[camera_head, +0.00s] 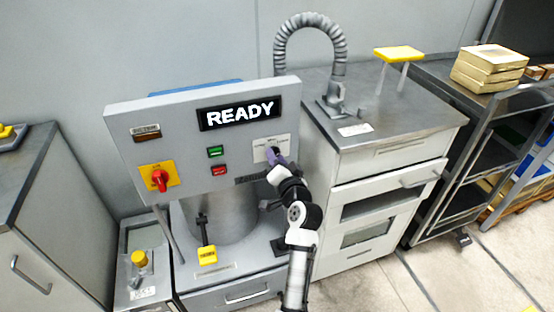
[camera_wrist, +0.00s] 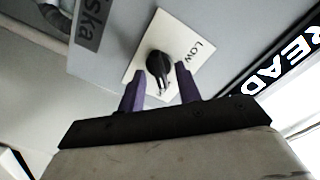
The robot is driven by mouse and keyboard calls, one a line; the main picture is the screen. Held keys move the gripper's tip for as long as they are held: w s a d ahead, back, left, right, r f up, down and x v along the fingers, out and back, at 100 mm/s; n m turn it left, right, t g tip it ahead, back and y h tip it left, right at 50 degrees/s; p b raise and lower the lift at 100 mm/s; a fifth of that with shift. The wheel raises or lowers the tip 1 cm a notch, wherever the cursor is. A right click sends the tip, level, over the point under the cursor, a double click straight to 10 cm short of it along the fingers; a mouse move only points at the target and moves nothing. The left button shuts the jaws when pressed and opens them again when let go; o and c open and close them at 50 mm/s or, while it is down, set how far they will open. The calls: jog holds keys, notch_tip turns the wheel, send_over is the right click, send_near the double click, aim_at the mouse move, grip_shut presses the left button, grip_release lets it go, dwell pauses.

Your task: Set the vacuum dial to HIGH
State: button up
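The vacuum dial (camera_wrist: 158,66) is a black knob on a pale plate (camera_wrist: 138,84) on the machine's grey front panel. A "Low" label shows beside it in the wrist view; no "HIGH" label is readable. A light mark on the knob points toward the bottom of that picture. My gripper (camera_wrist: 160,70) is open, its two purple fingers on either side of the knob, with small gaps visible. Whether the fingertips reach the knob's depth is unclear. In the head view my gripper (camera_head: 279,158) covers most of the dial, at the panel's right side.
The panel has a READY display (camera_head: 240,113), green (camera_head: 215,152) and red (camera_head: 219,170) buttons, and a red rotary switch (camera_head: 160,179) on yellow. A cabinet (camera_head: 390,150) with a ribbed hose (camera_head: 310,22) stands close on the right. Open floor lies at the lower right.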

jog(key=b+v, duration=0.4)
jog(key=v, duration=1)
jog(key=shift+w, duration=0.1)
dwell(0.4)
